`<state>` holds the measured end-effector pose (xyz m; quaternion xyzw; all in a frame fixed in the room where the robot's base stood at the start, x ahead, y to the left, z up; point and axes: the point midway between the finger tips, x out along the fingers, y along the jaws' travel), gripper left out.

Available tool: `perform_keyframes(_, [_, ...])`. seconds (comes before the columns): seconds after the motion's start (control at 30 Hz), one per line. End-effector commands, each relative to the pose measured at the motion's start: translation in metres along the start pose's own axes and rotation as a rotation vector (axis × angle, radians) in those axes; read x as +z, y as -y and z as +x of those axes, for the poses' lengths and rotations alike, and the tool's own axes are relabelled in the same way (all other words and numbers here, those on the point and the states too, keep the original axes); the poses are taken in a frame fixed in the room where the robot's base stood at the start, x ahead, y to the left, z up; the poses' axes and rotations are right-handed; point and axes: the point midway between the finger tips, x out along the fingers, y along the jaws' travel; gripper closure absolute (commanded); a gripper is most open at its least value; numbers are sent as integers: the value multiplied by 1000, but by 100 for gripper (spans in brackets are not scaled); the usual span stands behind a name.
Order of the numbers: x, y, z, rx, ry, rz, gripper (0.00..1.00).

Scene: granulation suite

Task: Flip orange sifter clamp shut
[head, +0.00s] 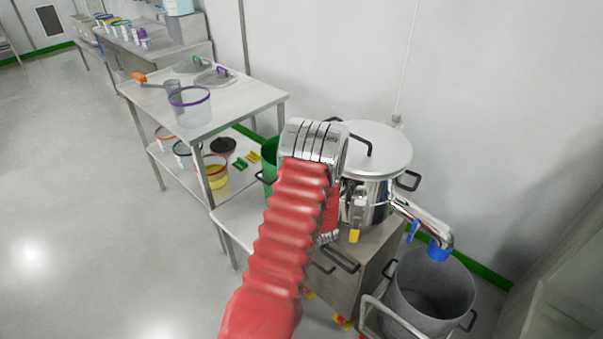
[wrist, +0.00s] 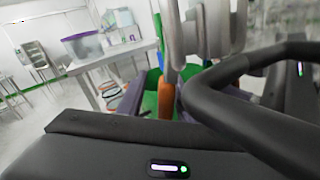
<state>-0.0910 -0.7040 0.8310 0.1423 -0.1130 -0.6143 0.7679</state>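An orange piece, probably the clamp (wrist: 166,99), stands upright below a steel post in the wrist view. It is hidden behind my arm in the head view. My gripper (wrist: 159,106) has its dark purple-grey fingers apart, one on each side of the orange piece. A green gap shows left of the piece; I cannot tell whether the right finger touches it.
A black curved bar (wrist: 245,85) crosses close at the right of the wrist view. A blue-tipped spout (head: 438,245) hangs over a grey bin (head: 432,285). A green bin (head: 270,157) stands behind my arm. A steel table (head: 235,105) is at left; the left floor is clear.

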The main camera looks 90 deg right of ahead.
Motion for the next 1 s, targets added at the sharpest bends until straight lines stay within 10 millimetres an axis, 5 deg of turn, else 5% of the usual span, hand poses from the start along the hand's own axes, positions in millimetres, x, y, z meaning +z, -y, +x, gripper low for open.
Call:
perform_keyframes(0.27, [0,0,-17,0,0,0,67])
perform_keyframes(1.0, [-1,2,-133,-3,-1,1,67])
